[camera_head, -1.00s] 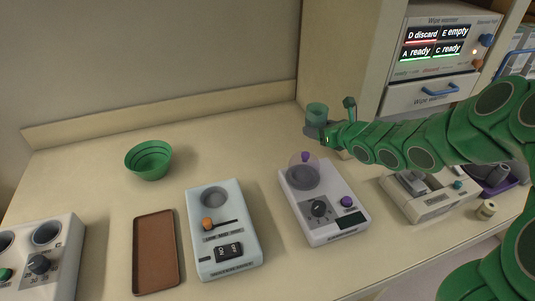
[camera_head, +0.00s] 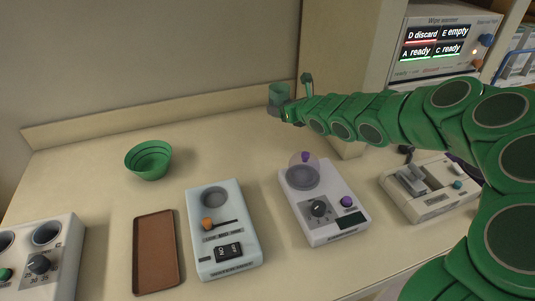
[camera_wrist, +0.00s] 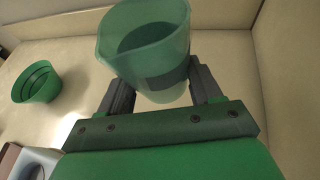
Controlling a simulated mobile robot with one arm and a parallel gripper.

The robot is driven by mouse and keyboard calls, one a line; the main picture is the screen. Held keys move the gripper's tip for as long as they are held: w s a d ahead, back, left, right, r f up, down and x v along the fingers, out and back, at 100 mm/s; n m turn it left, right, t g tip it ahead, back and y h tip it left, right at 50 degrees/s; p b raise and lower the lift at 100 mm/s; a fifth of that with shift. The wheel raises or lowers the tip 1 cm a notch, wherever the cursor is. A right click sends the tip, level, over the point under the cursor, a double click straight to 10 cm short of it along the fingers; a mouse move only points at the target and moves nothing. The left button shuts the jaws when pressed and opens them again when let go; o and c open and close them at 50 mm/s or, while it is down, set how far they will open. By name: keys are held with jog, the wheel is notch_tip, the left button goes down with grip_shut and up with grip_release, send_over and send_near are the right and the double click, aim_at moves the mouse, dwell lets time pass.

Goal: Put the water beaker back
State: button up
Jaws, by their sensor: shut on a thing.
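The water beaker (camera_head: 279,96) is a translucent green cup, held upright at the back of the counter near the wall. In the wrist view the beaker (camera_wrist: 150,45) sits between the two dark fingers of my gripper (camera_wrist: 160,88), with darker content showing inside. My gripper (camera_head: 290,108) is shut on it. The gripper partly covers the beaker's side, and I cannot tell whether its base touches the counter.
A green ribbed bowl (camera_head: 149,160) stands at the back left. A brown tray (camera_head: 155,252), a pale device with a switch (camera_head: 222,230) and a scale-like device (camera_head: 325,205) line the front. The wipe warmer (camera_head: 440,45) stands at right. Counter between bowl and beaker is clear.

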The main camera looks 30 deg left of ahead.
aim_at(274, 100)
jog(key=shift+s+a+r, duration=0.1)
jog(key=shift+a+r, duration=0.2)
jog(key=shift+a, duration=0.45)
jog(key=shift+s+a+r, duration=0.1)
jog(key=shift+a+r, duration=0.25)
jog(key=shift+a, duration=0.45)
jog(key=shift+a+r, duration=0.3)
jog(key=shift+a, duration=0.45)
jog(key=w+a+f+m+t+h, duration=0.3)
jog(key=w+m+t+h, duration=0.3)
jog(key=w, duration=0.3)
jog(key=shift+f+m+h, duration=0.4)
jog(key=shift+m, duration=0.4)
jog(key=shift+w, duration=0.15)
